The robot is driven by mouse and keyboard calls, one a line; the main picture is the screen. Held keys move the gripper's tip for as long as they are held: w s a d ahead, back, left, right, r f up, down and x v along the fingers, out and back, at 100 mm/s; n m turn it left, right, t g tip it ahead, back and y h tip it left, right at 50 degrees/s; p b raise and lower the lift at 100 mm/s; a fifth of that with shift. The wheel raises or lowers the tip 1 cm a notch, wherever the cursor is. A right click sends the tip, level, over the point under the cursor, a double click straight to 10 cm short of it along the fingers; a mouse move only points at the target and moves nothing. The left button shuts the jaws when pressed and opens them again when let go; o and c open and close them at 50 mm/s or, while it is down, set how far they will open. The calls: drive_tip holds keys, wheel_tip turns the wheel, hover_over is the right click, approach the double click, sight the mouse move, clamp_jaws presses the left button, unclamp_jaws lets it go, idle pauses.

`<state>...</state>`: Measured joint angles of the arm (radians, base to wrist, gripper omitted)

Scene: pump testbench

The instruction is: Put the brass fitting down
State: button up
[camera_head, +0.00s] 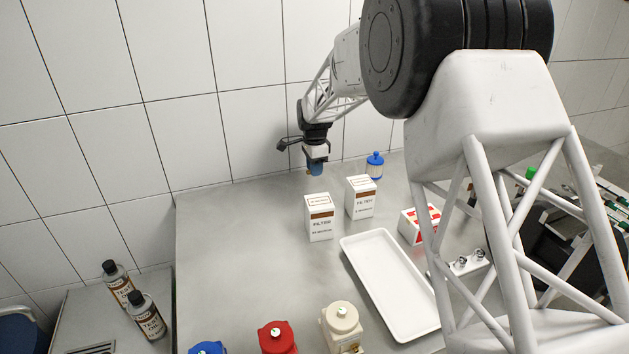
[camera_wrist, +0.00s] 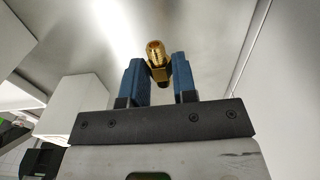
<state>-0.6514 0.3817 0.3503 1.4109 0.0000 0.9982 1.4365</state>
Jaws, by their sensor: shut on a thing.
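The brass fitting (camera_wrist: 156,62) is a small gold threaded piece. In the wrist view it sits between the two blue fingertips of my gripper (camera_wrist: 159,79), which are shut on it, with its threaded end standing out past them. In the head view my gripper (camera_head: 314,170) points down over the back of the steel table (camera_head: 240,240), near the tiled wall. A small brassy spot shows at the fingertips there. I cannot tell whether the fitting touches the table.
Two filter boxes (camera_head: 319,217) (camera_head: 360,197) stand in front of my gripper, and a blue-capped jar (camera_head: 375,166) stands to its right. A white tray (camera_head: 390,285) lies nearer. Red (camera_head: 277,338) and cream (camera_head: 341,327) pumps stand at the front. The table's left part is clear.

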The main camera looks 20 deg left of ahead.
sight(314, 187)
drive_tip(key=shift+f, duration=2.5)
drive_tip(key=shift+f, duration=0.15)
drive_tip(key=o, duration=0.9)
drive_tip(key=shift+o, duration=0.2)
wheel_tip(314, 187, up, 12)
drive_tip(key=shift+r, duration=0.15)
